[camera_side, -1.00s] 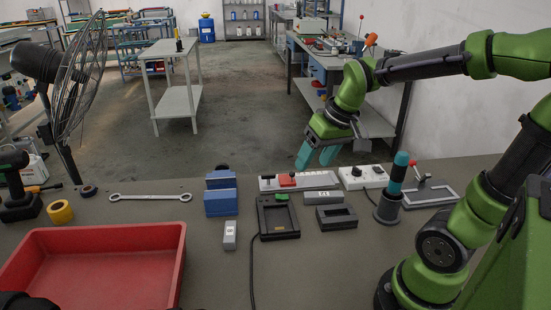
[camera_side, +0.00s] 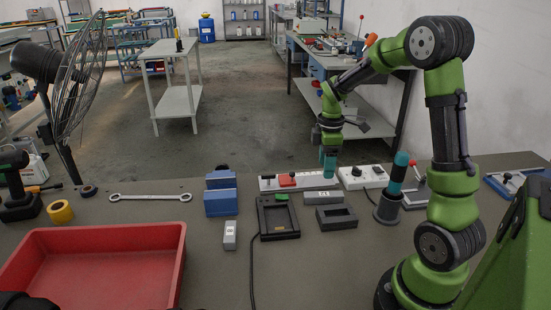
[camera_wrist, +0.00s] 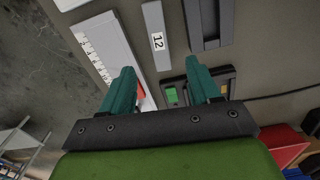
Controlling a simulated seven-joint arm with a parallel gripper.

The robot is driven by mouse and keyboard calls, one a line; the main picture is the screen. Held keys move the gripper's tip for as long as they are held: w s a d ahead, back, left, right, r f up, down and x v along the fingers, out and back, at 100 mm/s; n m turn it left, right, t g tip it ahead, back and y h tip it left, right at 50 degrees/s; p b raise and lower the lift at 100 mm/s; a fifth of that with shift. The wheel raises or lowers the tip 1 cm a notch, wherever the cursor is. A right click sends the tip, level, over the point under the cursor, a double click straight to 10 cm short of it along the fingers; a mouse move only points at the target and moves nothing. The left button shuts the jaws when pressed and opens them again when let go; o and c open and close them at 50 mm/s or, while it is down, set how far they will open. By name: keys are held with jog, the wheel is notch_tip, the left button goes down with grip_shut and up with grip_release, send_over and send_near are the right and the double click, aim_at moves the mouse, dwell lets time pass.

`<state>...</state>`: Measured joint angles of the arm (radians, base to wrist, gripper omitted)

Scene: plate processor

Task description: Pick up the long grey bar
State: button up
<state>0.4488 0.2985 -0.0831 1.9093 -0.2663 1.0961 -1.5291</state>
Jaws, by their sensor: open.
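The long grey bar (camera_side: 323,197) lies flat on the bench, between the power strip and the dark recessed block. It has a white label with dark characters. In the wrist view the bar (camera_wrist: 153,22) runs from the top edge down towards the gap between my fingers. My gripper (camera_side: 329,165) hangs above the bar, fingers pointing down, apart from it. In the wrist view my gripper (camera_wrist: 160,75) is open and empty, with two teal fingers spread. A shorter grey labelled block (camera_side: 230,236) lies farther left.
The power strip with a red switch (camera_side: 289,182) lies behind the bar. A dark recessed block (camera_side: 336,217) and a black box with a green part (camera_side: 278,218) are close in front. A teal-topped cylinder (camera_side: 396,180) stands to the right. A red tray (camera_side: 178,262) is at left.

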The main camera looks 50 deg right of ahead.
aim_at(324, 194)
jog(key=f, duration=1.1)
jog(key=shift+d, duration=0.2)
jog(key=shift+r, duration=0.1)
jog(key=shift+c, duration=0.2)
grip_shut()
